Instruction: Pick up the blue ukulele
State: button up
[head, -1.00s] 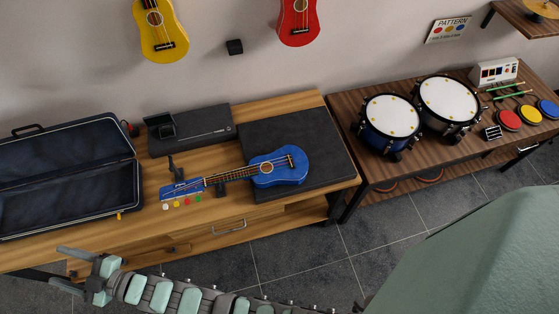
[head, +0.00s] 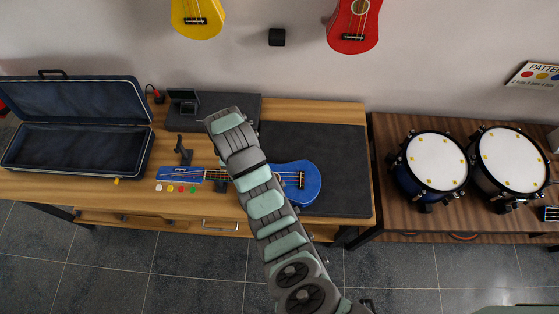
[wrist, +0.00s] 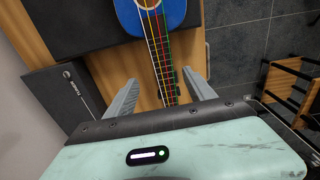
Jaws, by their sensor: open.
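The blue ukulele (head: 308,186) lies face up on the wooden bench, its body on a dark mat and its neck pointing left. My arm crosses over it in the head view and hides part of the neck and body. In the wrist view the ukulele's body (wrist: 128,14) is at the top, and its fretboard runs down between my fingers. My gripper (wrist: 160,92) is open and empty, its two fingers on either side of the neck. The gap in height between fingers and neck is hard to judge. The fingers are hidden in the head view.
A dark mat (head: 340,150) covers the bench's right part. A black stand (head: 183,151) is near the headstock. A dark box (head: 246,108) lies behind. An open case (head: 75,150) is at left. Drums (head: 437,160) stand on the right table. Two more ukuleles hang on the wall.

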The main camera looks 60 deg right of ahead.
jog(key=shift+s+d, duration=0.1)
jog(key=shift+s, duration=0.2)
jog(key=shift+f, duration=0.35)
notch_tip(320, 180, down, 5)
jog(key=shift+r+p, duration=0.1)
jog(key=shift+p, duration=0.55)
jog(key=shift+a+f+p, duration=0.15)
jog(key=shift+f+p, duration=0.2)
jog(key=shift+f, duration=0.65)
jog(key=shift+a+f+p, duration=0.1)
jog(key=shift+f+p, duration=0.2)
jog(key=shift+f, duration=1.3)
jog(key=shift+d, duration=0.1)
grip_shut()
